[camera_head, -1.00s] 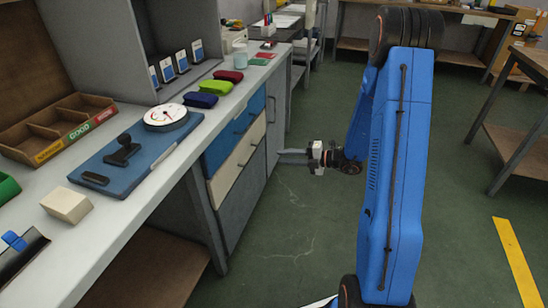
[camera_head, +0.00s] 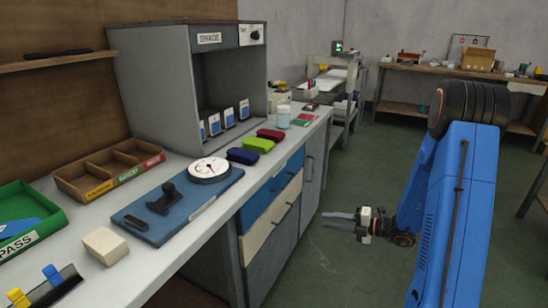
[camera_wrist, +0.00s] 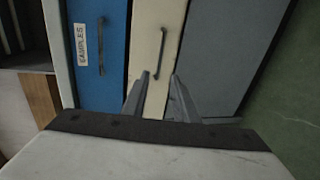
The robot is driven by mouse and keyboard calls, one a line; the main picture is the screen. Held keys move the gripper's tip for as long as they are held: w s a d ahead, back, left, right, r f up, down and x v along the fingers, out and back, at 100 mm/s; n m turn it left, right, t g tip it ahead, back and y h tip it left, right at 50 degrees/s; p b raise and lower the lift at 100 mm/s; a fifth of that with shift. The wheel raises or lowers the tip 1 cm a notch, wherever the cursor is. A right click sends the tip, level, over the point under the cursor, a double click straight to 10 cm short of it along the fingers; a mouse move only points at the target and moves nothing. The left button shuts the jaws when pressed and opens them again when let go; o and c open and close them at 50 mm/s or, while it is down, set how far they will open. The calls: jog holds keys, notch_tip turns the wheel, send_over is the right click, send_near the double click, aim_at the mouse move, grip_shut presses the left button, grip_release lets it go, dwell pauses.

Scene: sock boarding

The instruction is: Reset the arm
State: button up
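My gripper (camera_head: 340,220) is at the end of my bent blue arm at the right of the head view. It hangs over the green floor, in front of the drawer unit and apart from it. In the wrist view my gripper (camera_wrist: 160,98) shows two grey fingers spread apart with nothing between them. Beyond the fingers are a cream drawer (camera_wrist: 158,40) and a blue drawer (camera_wrist: 98,45) marked SAMPLES.
The bench (camera_head: 190,240) on the left carries a blue board (camera_head: 195,205) with a dial gauge, a wooden tray (camera_head: 75,185), a green tray (camera_head: 15,205) and a cream block (camera_head: 105,245). Green floor (camera_head: 340,275) is clear around my gripper. A back bench (camera_head: 405,70) stands farther off.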

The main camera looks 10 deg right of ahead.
jog(key=s+a+r+n+g+h, duration=0.2)
jog(key=s+a+r+n+g, duration=0.3)
jog(key=s+n, duration=0.55)
jog(key=s+a+r+n+g+h, duration=0.1)
jog(key=s+a+r+n+g, duration=0.3)
jog(key=s+a+r+n, duration=0.5)
jog(key=s+d+r+n+t+h, duration=0.2)
jog(key=s+d+r+n+h, duration=0.1)
jog(key=s+n, duration=0.5)
jog(key=s+d+r+n+t+h, duration=0.2)
jog(key=s+d+n+h, duration=0.4)
jog(key=n, duration=0.9)
jog(key=shift+s+d+r+t+h, duration=0.3)
jog(key=shift+s+d+r, duration=0.2)
jog(key=shift+s, duration=0.45)
jog(key=shift+n, duration=0.25)
